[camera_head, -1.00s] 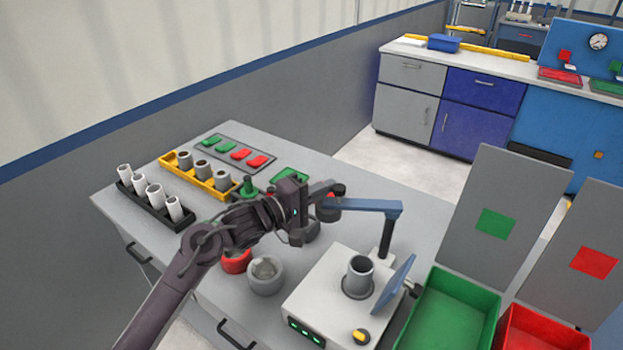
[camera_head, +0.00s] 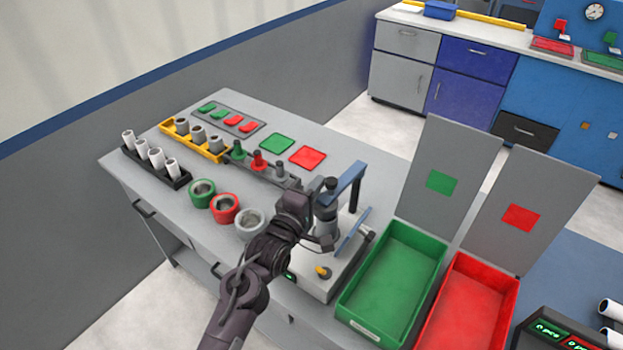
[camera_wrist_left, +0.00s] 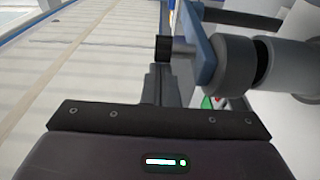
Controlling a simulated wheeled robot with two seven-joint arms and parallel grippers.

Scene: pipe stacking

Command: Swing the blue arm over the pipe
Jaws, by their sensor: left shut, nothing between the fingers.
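The blue arm (camera_head: 345,182) stands on its post at the back of the white machine (camera_head: 300,272). It now reaches over the machine, and its dark grey cylindrical head (camera_head: 327,208) appears above the grey pipe (camera_head: 327,232), which is partly hidden. I cannot tell whether head and pipe touch. My left gripper (camera_head: 313,212) is beside the head, on its left. In the left wrist view, the shut, empty fingers (camera_wrist_left: 160,82) are close to the blue arm (camera_wrist_left: 203,50) and its head (camera_wrist_left: 234,65). My right gripper is not in view.
A green bin (camera_head: 388,290) and a red bin (camera_head: 470,300) stand right of the machine. Green, red and grey rings (camera_head: 224,208) lie to its left. Racks of white pipes (camera_head: 155,158) and grey pipes (camera_head: 198,137) stand farther back.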

